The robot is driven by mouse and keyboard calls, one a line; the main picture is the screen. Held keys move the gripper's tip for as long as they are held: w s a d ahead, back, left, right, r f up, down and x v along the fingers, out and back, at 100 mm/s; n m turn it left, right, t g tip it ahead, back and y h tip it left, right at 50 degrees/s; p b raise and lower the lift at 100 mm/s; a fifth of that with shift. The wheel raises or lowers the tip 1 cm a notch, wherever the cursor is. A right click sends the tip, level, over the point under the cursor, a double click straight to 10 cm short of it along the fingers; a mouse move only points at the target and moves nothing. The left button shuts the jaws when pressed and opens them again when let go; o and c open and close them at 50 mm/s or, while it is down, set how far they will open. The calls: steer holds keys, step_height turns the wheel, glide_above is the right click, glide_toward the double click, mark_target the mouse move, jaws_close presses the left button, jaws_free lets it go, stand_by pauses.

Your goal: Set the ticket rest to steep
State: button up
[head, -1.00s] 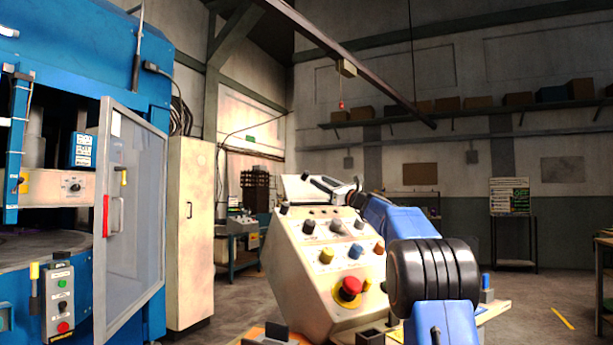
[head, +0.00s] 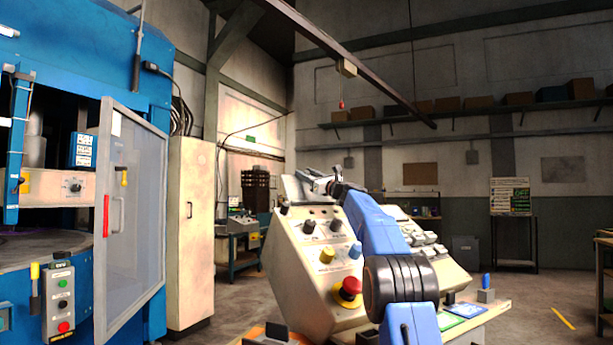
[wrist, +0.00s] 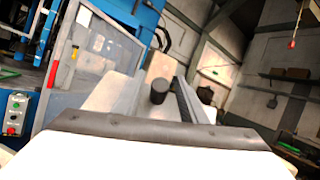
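The ticket rest seems to be the pale plate (head: 293,189) on top of the cream control console (head: 300,262) in the head view. It leans, but my gripper and arm partly cover it, so its exact angle is unclear. My gripper (head: 318,183) is at the console's top, close to the plate's right side. I cannot tell whether they touch. In the wrist view, a pale panel (wrist: 112,96) rises behind a dark strip (wrist: 150,124). A black round knob (wrist: 159,91) and a grey bar (wrist: 192,100) stand near it. The finger gap is not clear.
The console's sloping face carries several knobs and a red mushroom button (head: 349,288). Keys (head: 425,240) lie on its right part. A blue machine with a clear door (head: 130,210) stands left. A beige cabinet (head: 190,230) is behind it.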

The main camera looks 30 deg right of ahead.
jaws_close()
steer(key=s, duration=0.6)
steer(key=shift+d+r, duration=0.15)
steer(key=shift+r, duration=0.25)
jaws_free()
steer(key=shift+s, duration=0.1)
